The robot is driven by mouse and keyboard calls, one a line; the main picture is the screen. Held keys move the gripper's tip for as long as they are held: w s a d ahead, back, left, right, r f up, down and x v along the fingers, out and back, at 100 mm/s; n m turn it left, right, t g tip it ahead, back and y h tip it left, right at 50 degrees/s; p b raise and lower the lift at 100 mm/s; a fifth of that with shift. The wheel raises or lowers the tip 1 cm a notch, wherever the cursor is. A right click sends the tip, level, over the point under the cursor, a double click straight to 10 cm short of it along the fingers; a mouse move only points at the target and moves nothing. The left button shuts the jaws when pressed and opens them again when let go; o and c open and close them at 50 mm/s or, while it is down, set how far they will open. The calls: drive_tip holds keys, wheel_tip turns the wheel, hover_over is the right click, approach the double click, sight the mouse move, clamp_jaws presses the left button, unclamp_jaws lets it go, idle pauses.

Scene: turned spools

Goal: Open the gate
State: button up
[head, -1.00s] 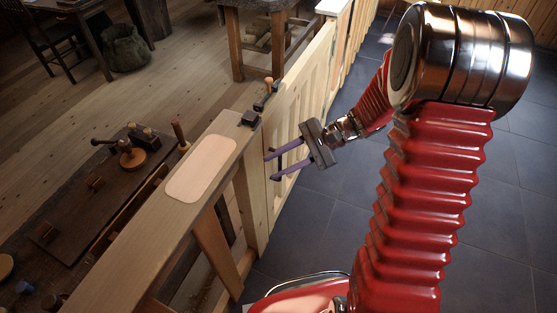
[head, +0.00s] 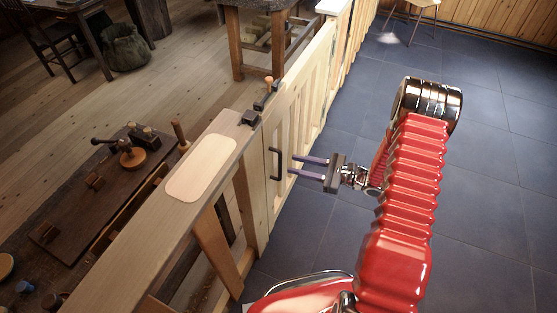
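The gate (head: 305,92) is a pale slatted wooden panel in the middle of the head view, in line with the railing and looking shut. A dark upright pull handle (head: 274,164) is on its near end, facing the tiled floor. A dark latch with a wooden knob (head: 265,94) sits on top where the gate meets the railing. My gripper (head: 308,167) is open, its two purple fingers pointing left toward the handle. The fingertips are a little right of the handle, and nothing shows between them.
The railing (head: 150,228) with a pale pad on top runs to the lower left. A dark workbench (head: 100,190) with tools stands behind it. Dark tiled floor (head: 490,190) lies open at the right. A stool (head: 413,14) stands at the far back.

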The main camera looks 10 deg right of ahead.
sight(280, 159)
drive_tip(key=d+f+m+t+h, duration=0.2)
drive_tip(key=d+f+m+t, duration=0.2)
drive_tip(key=f, duration=0.4)
drive_tip(key=shift+w+d+m, duration=0.2)
drive_tip(key=shift+d+m, duration=0.2)
drive_tip(key=shift+d, duration=0.15)
drive_tip(key=shift+f, duration=0.1)
drive_tip(key=x, duration=1.4)
drive_tip(key=shift+d, duration=0.1)
drive_tip(key=shift+c, duration=0.2)
clamp_jaws()
drive_tip(key=shift+d, duration=0.1)
